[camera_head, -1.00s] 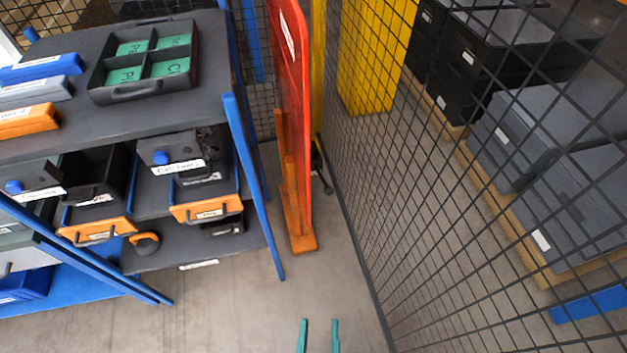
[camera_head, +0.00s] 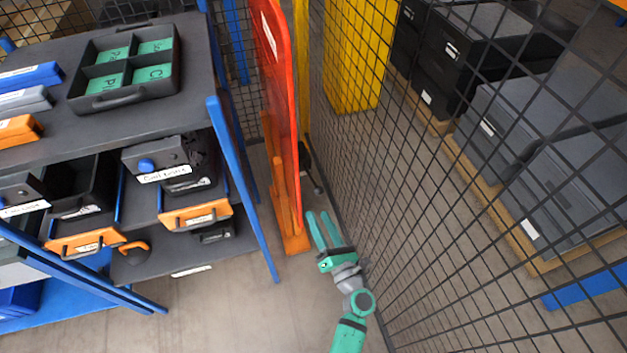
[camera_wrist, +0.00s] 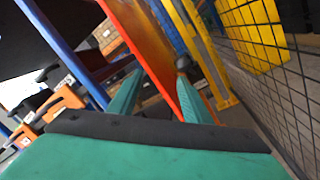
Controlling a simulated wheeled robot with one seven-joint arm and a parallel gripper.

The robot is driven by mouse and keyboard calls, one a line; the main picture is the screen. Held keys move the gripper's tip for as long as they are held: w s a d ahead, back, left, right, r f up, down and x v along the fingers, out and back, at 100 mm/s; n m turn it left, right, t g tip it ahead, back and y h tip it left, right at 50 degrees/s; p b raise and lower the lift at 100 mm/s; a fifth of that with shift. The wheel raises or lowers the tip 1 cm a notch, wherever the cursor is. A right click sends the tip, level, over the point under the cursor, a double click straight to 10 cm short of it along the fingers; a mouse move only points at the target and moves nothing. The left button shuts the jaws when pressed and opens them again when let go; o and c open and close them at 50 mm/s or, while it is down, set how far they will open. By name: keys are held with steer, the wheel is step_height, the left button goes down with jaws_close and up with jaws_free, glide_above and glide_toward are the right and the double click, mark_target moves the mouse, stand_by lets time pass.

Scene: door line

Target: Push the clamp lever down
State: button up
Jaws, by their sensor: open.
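A small dark lever-like part (camera_head: 317,187) with a dark body (camera_head: 305,158) shows low behind the red panel, beside the mesh fence. It may be the clamp lever; its angle is hard to tell. A dark rounded knob (camera_wrist: 183,63) in the wrist view, just beyond my right finger's tip, may be the same part. My green gripper (camera_head: 318,213) is open and empty, in front of that part and to the right of the red panel's foot. Its two fingers (camera_wrist: 160,76) point toward the panel in the wrist view. I see no contact with the lever.
The upright red panel (camera_head: 282,85) on an orange foot (camera_head: 297,243) stands close to my gripper's left. The mesh fence (camera_head: 430,240) runs close on the right. A shelf rack (camera_head: 215,45) with bins stands at left. Bare floor (camera_head: 235,315) lies between.

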mark_target(317, 186)
steer(key=w+d+n, duration=0.1)
steer(key=w+f+n+g, duration=0.1)
steer(key=w+n, duration=0.1)
steer(key=w+d+n, duration=0.1)
steer(key=w, duration=0.1)
steer(key=shift+w+d+f+g, duration=0.15)
steer(key=shift+w+d+g, duration=0.1)
steer(key=shift+d+g, duration=0.1)
steer(key=shift+w+n, duration=0.25)
steer(key=shift+n, duration=0.05)
steer(key=x, duration=1)
steer(key=shift+w+a, duration=0.2)
steer(key=shift+a, duration=0.05)
